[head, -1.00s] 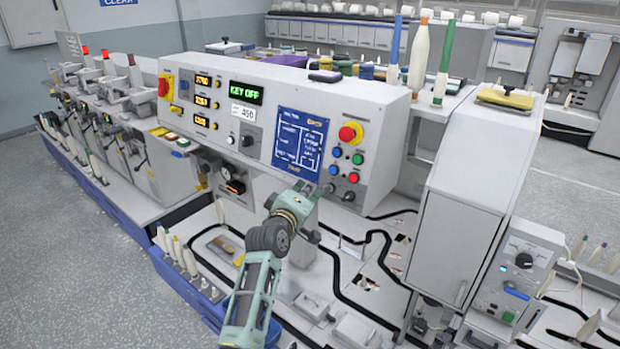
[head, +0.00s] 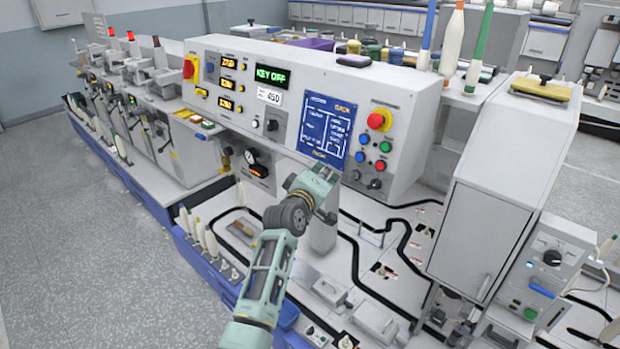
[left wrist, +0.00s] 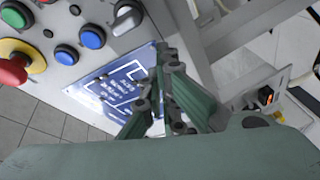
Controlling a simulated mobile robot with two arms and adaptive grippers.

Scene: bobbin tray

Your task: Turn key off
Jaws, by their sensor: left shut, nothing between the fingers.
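The grey control panel (head: 230,125) carries a small display (head: 274,77) that reads KEY OFF in green. A black rotary knob (head: 271,125) sits below the display. More small dark switches, one of them at the panel's lower right (head: 375,184), sit under the coloured buttons. The left wrist view shows a grey knob (left wrist: 127,19) beside these buttons. My left gripper (left wrist: 158,85) is shut and empty, in front of the blue diagram plate (left wrist: 118,85). In the head view my left wrist lies just below that plate, and the fingertips are hard to make out. My right gripper is out of view.
A red emergency button on a yellow base (head: 378,120) sits right of the diagram plate, and also shows large in the left wrist view (left wrist: 14,68). A tall grey housing (head: 505,190) stands to the right. Bobbins (head: 205,232) stand in a blue tray at lower left.

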